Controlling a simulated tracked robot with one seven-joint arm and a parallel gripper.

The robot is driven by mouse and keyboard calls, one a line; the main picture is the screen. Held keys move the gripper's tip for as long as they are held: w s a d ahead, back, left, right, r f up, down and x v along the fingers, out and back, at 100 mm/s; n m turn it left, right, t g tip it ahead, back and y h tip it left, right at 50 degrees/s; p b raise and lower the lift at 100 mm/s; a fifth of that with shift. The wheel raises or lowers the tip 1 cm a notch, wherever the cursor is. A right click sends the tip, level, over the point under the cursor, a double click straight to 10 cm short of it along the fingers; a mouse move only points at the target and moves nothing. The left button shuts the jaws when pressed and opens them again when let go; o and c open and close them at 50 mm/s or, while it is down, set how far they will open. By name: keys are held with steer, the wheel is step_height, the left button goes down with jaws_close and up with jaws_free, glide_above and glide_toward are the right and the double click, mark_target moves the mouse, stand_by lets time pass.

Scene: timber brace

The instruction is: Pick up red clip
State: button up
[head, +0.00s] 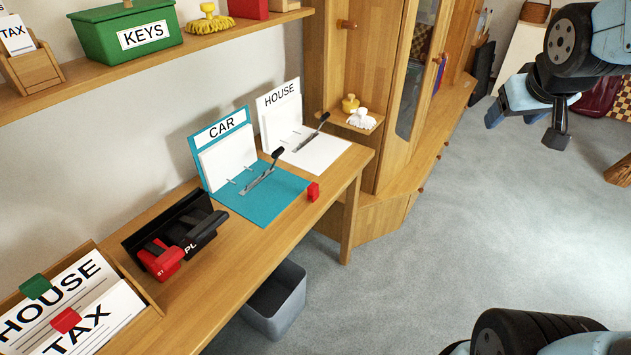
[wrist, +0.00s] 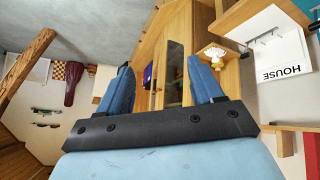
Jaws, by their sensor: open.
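A small red clip (head: 314,191) stands on the desk's front edge, beside the teal CAR folder (head: 268,205). Another red clip (head: 66,320) sits on the TAX papers in the wooden tray at the lower left. My gripper (head: 527,127) is open and empty at the upper right in the head view, over the floor and well apart from the desk. In the wrist view its two blue fingers are spread (wrist: 158,68), with nothing between them. No red clip can be made out in the wrist view.
A green clip (head: 36,286) sits on the HOUSE papers. A red stapler (head: 160,260) and black hole punch (head: 198,230) stand on the desk. The HOUSE folder (head: 315,150) lies beyond the CAR folder. A grey bin (head: 275,300) is below. The floor at right is open.

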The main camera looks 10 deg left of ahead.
steer(key=w+a+f+n+t+y, duration=0.1)
steer(key=w+a+f+n, duration=0.15)
steer(key=w, duration=0.35)
steer(key=w+a+f+n+t, duration=0.1)
steer(key=w+a+f, duration=0.1)
steer(key=w+f, duration=0.3)
steer(key=w+a+f+n+y, duration=0.5)
steer(key=w+a+f, duration=0.2)
steer(key=a+f, duration=0.3)
steer(key=n+g+y, duration=0.3)
steer(key=y, duration=0.8)
glide_toward(310, 185)
steer(key=shift+m, duration=0.25)
steer(key=x, duration=1.1)
steer(key=shift+w+f, duration=0.3)
steer(key=shift+f, duration=0.1)
steer(key=c, duration=1)
